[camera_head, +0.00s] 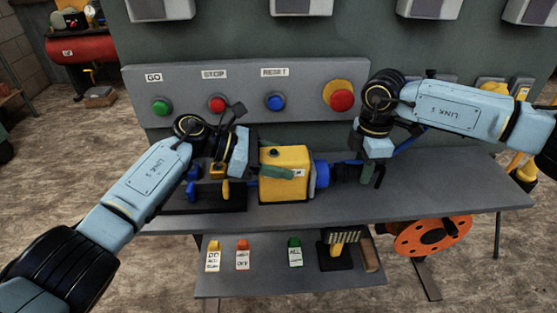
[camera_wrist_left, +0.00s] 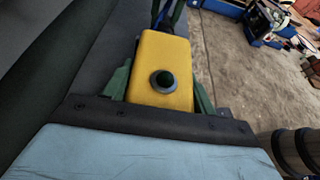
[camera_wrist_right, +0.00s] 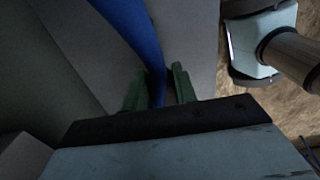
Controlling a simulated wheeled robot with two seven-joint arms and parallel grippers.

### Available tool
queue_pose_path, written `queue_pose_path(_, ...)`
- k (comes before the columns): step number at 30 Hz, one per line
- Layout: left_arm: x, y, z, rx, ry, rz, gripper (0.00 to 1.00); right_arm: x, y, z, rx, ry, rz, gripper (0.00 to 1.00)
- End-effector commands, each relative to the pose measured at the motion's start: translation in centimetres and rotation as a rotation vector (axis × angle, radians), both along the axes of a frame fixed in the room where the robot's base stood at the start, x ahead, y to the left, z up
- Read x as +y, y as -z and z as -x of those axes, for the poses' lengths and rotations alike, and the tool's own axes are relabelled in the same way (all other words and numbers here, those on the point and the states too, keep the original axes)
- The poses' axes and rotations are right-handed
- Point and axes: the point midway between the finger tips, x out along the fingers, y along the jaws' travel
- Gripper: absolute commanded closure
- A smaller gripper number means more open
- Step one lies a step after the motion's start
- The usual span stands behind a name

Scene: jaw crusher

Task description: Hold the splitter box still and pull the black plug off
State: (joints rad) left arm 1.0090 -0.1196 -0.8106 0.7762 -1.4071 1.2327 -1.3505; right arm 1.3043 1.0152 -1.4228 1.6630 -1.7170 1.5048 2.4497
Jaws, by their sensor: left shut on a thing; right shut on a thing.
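The yellow splitter box (camera_head: 285,185) stands on the grey bench with a dark round knob on top. My left gripper (camera_head: 270,170) is shut on it, one green finger across its front; the left wrist view shows the box (camera_wrist_left: 163,60) between both fingers. A blue socket (camera_head: 321,174) sticks out of the box's right side. The black plug (camera_head: 344,172) sits at that socket, in line with it, seemingly touching. My right gripper (camera_head: 373,174) is at the plug's rear end, shut on the blue cable (camera_wrist_right: 135,30) between its fingers. The plug is hidden in the right wrist view.
A panel behind carries a green button (camera_head: 161,107), a red button (camera_head: 217,103), a blue button (camera_head: 276,102) and a large red button (camera_head: 341,99). A lower shelf (camera_head: 300,280) holds tagged items. An orange reel (camera_head: 433,237) hangs below the bench. The bench's right part is mostly clear.

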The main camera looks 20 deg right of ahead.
Motion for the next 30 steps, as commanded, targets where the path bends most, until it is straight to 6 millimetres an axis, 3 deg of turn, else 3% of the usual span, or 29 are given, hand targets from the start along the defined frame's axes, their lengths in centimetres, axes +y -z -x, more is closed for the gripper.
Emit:
queue_pose_path(9,-0.1,-0.1,0.0,0.0,0.001,0.002,0.85,-0.4,0.0,0.1,-0.001,-0.001,0.0,0.97)
queue_pose_path(10,-0.1,-0.1,0.1,0.0,0.001,0.002,0.42,-0.4,0.0,0.1,-0.001,-0.001,0.0,0.97)
queue_pose_path(15,-0.1,-0.1,0.0,0.0,0.001,0.001,0.2,-0.3,0.0,0.1,-0.001,-0.001,0.0,0.97)
queue_pose_path(25,0.2,-0.1,-0.1,0.0,0.0,0.0,0.18,-0.3,0.0,0.1,-0.001,-0.001,0.0,0.97)
queue_pose_path(30,2.1,-0.9,-0.6,-0.002,-0.002,0.0,0.18,-0.3,0.0,0.1,-0.001,-0.001,0.0,0.97)
